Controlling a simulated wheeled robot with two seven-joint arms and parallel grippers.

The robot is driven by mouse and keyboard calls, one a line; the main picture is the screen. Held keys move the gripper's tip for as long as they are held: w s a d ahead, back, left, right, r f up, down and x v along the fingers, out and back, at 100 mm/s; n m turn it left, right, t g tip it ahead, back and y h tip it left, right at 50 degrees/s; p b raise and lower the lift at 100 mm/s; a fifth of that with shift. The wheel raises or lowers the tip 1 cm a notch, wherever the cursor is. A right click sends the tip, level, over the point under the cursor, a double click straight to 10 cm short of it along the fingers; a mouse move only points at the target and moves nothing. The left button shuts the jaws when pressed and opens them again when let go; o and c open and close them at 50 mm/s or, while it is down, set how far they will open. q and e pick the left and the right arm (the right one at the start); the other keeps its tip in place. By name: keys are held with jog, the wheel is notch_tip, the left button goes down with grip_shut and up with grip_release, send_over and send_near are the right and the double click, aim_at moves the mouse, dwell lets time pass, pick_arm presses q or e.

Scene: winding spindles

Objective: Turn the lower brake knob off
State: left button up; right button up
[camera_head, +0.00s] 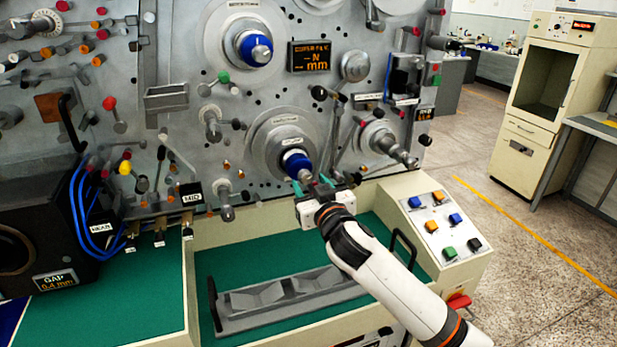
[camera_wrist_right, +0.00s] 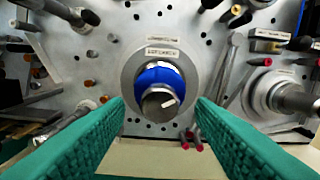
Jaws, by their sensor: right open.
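The lower brake knob (camera_head: 297,163) is a blue collar with a silver end, on a round grey disc on the machine's upright panel. In the right wrist view the knob (camera_wrist_right: 157,78) sits near the middle, facing me, with a short white mark on its silver end. My right gripper (camera_head: 312,184) is in front of and slightly below the knob in the head view. Its green-padded fingers (camera_wrist_right: 160,106) are spread apart on either side of the knob, with gaps and nothing held. I cannot tell how far the tips are from the panel. My left gripper is not in view.
A similar blue upper knob (camera_head: 255,50) is above. A silver lever spindle (camera_head: 388,143) and thin bars stand close on the right. A button console (camera_head: 440,222) is at lower right, and a green tray bed (camera_head: 235,262) lies below. A black box (camera_head: 35,225) is at left.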

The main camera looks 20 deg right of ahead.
jog(key=shift+w, duration=0.85)
jog(key=shift+c, duration=0.3)
jog(key=c, duration=0.9)
jog(key=shift+n, duration=0.3)
jog(key=n+p, duration=0.2)
jog(key=n, duration=0.3)
jog(key=shift+r, duration=0.1)
jog(key=n+p, duration=0.2)
jog(key=n, duration=0.4)
jog(key=shift+p, duration=0.3)
jog(key=shift+n, duration=0.3)
